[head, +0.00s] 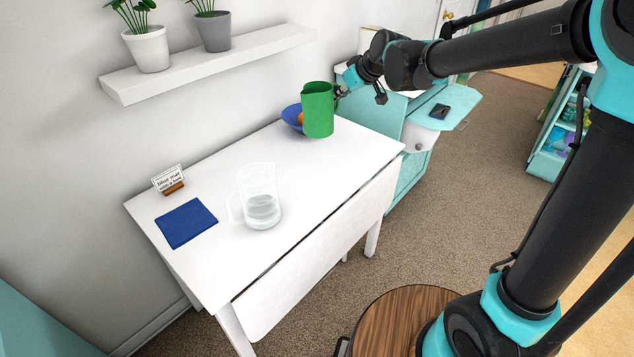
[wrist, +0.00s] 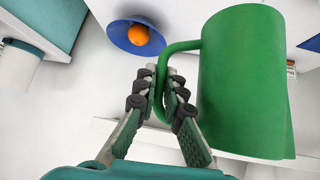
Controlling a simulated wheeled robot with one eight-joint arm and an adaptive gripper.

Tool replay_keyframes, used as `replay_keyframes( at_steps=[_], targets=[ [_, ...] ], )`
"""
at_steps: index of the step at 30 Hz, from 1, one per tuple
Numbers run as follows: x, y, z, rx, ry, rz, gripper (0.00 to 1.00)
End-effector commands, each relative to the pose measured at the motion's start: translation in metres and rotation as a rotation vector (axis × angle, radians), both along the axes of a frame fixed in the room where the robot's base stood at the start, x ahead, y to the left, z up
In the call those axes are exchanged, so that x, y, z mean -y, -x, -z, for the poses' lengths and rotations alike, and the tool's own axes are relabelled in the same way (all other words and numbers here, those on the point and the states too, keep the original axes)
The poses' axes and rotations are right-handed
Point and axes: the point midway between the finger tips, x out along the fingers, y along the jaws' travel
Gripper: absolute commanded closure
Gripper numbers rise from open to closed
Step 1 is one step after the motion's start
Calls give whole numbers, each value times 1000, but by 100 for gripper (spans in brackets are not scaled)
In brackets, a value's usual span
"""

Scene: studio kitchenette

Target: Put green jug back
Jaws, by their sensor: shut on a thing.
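The green jug (head: 317,110) is at the far right end of the white table, in front of a blue bowl. It looks upright in the head view; I cannot tell whether its base touches the table. My gripper (head: 341,91) is at its right side. In the wrist view my gripper (wrist: 161,85) is shut on the handle of the green jug (wrist: 243,85), one finger on each side. The blue mat (head: 186,222) lies bare at the table's left end, with a small lettered card (head: 168,179) behind it.
A clear jug with some liquid (head: 261,198) stands mid-table, right of the mat. The blue bowl (head: 291,115) holds an orange (wrist: 138,34). A wall shelf (head: 210,62) with potted plants hangs above. A teal cabinet (head: 411,155) stands beyond the table. The tabletop between the jugs is clear.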

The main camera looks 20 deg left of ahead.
Motion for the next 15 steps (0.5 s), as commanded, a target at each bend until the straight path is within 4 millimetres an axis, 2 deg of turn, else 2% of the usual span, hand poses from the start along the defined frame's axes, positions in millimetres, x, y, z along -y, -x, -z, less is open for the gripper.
replay_keyframes(
  at_steps=[2,5,15],
  targets=[
    [-5,3,-1,0,-1,-12,100],
    [-7,4,10,0,-1,-18,100],
    [-6,4,87,1,-1,-16,100]
  ],
)
